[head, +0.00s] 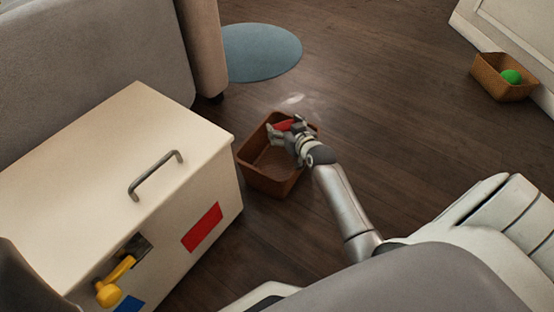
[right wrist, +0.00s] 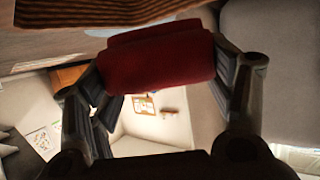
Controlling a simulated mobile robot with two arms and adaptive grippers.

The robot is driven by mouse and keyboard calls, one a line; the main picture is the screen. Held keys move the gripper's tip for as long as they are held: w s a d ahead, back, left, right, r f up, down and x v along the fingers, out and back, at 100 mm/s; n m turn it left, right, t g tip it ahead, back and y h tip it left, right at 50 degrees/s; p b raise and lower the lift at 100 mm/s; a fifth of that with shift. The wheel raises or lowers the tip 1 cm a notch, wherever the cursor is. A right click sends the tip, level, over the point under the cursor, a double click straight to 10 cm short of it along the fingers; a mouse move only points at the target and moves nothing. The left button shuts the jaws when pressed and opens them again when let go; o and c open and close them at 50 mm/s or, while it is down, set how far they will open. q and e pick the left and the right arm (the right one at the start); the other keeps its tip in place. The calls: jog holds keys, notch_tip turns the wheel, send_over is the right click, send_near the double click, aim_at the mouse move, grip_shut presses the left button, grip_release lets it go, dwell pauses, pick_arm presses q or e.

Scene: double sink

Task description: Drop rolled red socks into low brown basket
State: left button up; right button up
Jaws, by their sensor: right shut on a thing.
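The low brown basket (head: 266,184) stands on the wooden floor beside the white chest. My right gripper (head: 286,132) is over the far part of the basket's opening, with the forearm reaching in from the lower right. It is shut on the rolled red socks (head: 282,125), partly hidden by the fingers in the head view. In the right wrist view the dark red roll (right wrist: 157,58) is clamped between both fingers. A brown ribbed edge (right wrist: 100,12) shows beyond it at the top. The visible inside of the basket looks empty. My left gripper is not in view.
A white chest (head: 110,150) with a metal handle, a yellow lever (head: 113,285) and a red patch stands left of the basket. A grey sofa (head: 95,50) and blue round mat (head: 262,52) are behind. Another basket (head: 490,75) holds a green ball (head: 511,76). Floor right of the basket is clear.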

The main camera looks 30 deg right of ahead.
jog(key=o, duration=1)
jog(key=shift+o, duration=0.2)
jog(key=shift+s, duration=0.1)
jog(key=v, duration=1.1)
jog(key=shift+s, duration=0.35)
jog(key=shift+a+r, duration=0.15)
